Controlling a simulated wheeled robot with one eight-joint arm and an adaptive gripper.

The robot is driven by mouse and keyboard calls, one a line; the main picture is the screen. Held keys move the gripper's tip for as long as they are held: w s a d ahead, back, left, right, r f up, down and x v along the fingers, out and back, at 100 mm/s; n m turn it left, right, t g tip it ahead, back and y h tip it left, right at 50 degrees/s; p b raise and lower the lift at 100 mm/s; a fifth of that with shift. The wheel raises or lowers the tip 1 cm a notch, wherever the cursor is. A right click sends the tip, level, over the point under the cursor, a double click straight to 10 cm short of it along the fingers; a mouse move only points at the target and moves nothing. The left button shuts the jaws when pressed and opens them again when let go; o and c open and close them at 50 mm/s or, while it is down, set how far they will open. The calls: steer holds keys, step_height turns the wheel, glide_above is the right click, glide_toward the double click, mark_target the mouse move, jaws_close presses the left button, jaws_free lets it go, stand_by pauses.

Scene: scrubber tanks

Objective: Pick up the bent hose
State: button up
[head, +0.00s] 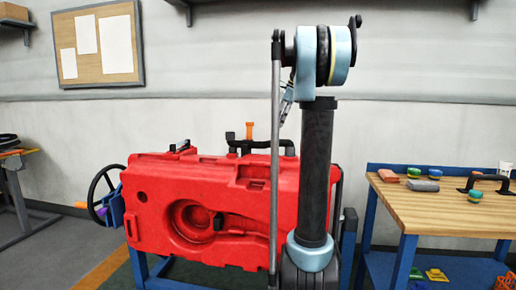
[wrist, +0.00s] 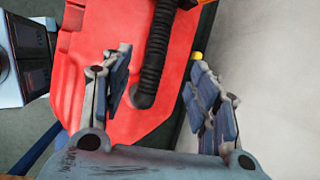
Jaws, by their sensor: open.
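A black ribbed hose (wrist: 155,50) lies over the red tank in the wrist view, with a rounded bent end near the picture's middle. My gripper (wrist: 161,60) is open, with one finger on each side of the hose and space between. I cannot tell how far above the hose the fingers are. In the head view a black hose (head: 262,147) runs along the top of the red tank (head: 165,215), partly hidden behind my arm. My gripper is mostly hidden behind my own arm there.
A black handwheel (head: 103,193) is left of the tank. An orange-topped fitting (head: 249,130) stands on the tank. A pale wall rises behind.

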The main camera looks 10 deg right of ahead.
mark_target(268, 145)
steer(key=x, duration=1.3)
steer(key=shift+a+f, duration=0.25)
steer(key=shift+f, duration=0.15)
jaws_close()
